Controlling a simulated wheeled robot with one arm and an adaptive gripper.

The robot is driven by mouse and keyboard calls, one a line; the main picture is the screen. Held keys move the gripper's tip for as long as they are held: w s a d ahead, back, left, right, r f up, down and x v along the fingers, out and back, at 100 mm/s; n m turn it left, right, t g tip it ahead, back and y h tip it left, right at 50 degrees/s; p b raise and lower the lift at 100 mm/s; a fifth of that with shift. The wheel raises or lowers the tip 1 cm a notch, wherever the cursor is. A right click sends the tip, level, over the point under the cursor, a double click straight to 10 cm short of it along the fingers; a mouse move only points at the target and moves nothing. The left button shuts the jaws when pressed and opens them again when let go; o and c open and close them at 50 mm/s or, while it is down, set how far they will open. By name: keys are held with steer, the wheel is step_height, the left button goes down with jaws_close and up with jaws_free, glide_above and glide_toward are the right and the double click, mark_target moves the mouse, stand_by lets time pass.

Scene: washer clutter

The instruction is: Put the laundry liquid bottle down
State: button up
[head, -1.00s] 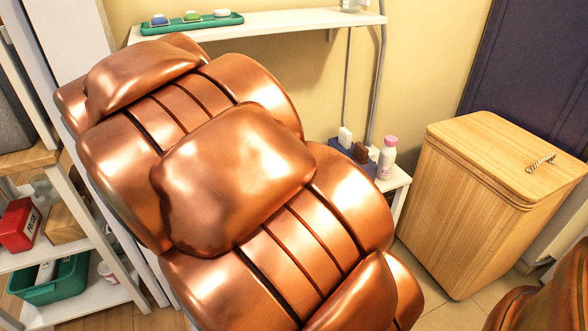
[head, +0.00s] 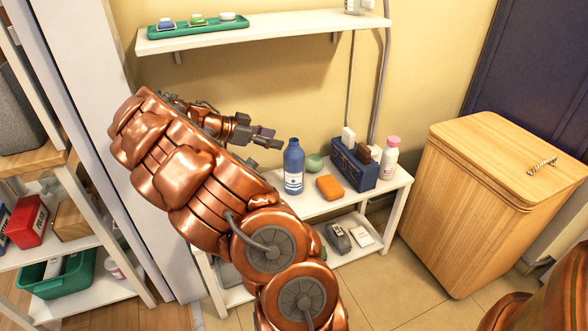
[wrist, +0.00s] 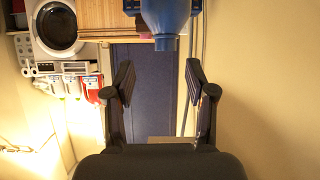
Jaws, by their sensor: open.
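The laundry liquid bottle, most likely the blue bottle with a white label (head: 293,170), stands upright on the top of a white shelf unit (head: 312,204). My gripper (head: 272,137) is just left of the bottle's neck in the head view, with nothing held. In the wrist view my gripper (wrist: 159,66) shows its two fingers spread wide with an empty gap. The blue bottle (wrist: 166,20) appears upside down there, beyond the fingertips and apart from them. Its base is cut off by the picture's top edge.
Beside the bottle are an orange block (head: 330,187), a green round item (head: 314,162), a navy caddy (head: 353,166) and a white bottle with a pink cap (head: 389,158). A wooden hamper (head: 470,215) stands right. A wall shelf (head: 290,31) with a green tray (head: 195,25) hangs above.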

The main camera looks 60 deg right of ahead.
mark_target(290, 142)
steer(key=shift+b+x, duration=0.9)
steer(key=shift+x, duration=3.15)
steer(key=shift+w+f, duration=0.15)
jaws_close()
